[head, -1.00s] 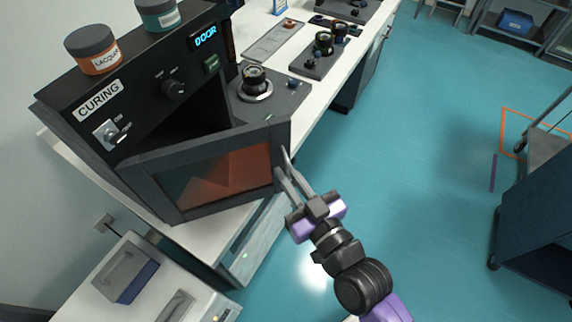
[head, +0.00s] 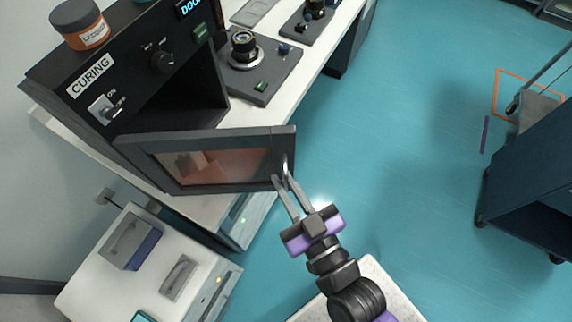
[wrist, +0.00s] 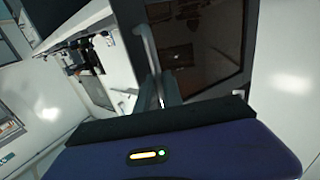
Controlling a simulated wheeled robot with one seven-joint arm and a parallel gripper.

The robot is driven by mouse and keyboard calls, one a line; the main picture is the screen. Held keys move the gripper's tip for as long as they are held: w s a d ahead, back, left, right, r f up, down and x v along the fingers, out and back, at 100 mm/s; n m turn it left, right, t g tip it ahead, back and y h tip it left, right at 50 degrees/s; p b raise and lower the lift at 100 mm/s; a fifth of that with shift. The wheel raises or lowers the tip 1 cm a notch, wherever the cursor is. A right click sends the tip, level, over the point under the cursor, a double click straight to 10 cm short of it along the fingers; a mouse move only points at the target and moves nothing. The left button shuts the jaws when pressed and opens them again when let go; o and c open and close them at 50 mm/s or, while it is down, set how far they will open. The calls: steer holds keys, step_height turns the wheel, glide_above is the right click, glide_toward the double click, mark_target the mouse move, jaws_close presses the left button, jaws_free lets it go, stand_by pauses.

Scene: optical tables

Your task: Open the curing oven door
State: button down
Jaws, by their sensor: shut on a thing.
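The black curing oven (head: 130,75) stands on the white bench, with a "CURING" label and a display reading "DOOR". Its door (head: 150,143), dark-framed with a reddish window, is swung partly open, and the dark cavity shows behind it. My gripper (head: 281,180) is at the door's free edge, its fingers shut on the door handle (head: 285,167). In the wrist view the fingers reach up to the handle (wrist: 146,45), beside the dark door window (wrist: 195,40). The exact finger contact is partly hidden.
An optical mount on a grey plate (head: 262,78) stands right of the oven. A white cabinet (head: 85,285) is at lower left. Clear teal floor (head: 400,150) lies right, with a dark cart (head: 530,180) beyond.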

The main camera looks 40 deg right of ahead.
steer(key=s+a+m+g+h, duration=0.1)
steer(key=s+a+m+h, duration=0.1)
steer(key=s+a+h, duration=0.2)
steer(key=shift+s+a+m+p, duration=0.4)
steer(key=shift+s+a, duration=0.85)
steer(key=shift+a, duration=1.15)
steer(key=shift+r, duration=0.1)
steer(key=c, duration=1.5)
jaws_free()
steer(key=b+v, duration=0.2)
steer(key=v, duration=0.5)
steer(key=shift+s+a, duration=0.15)
steer(key=shift+s, duration=0.2)
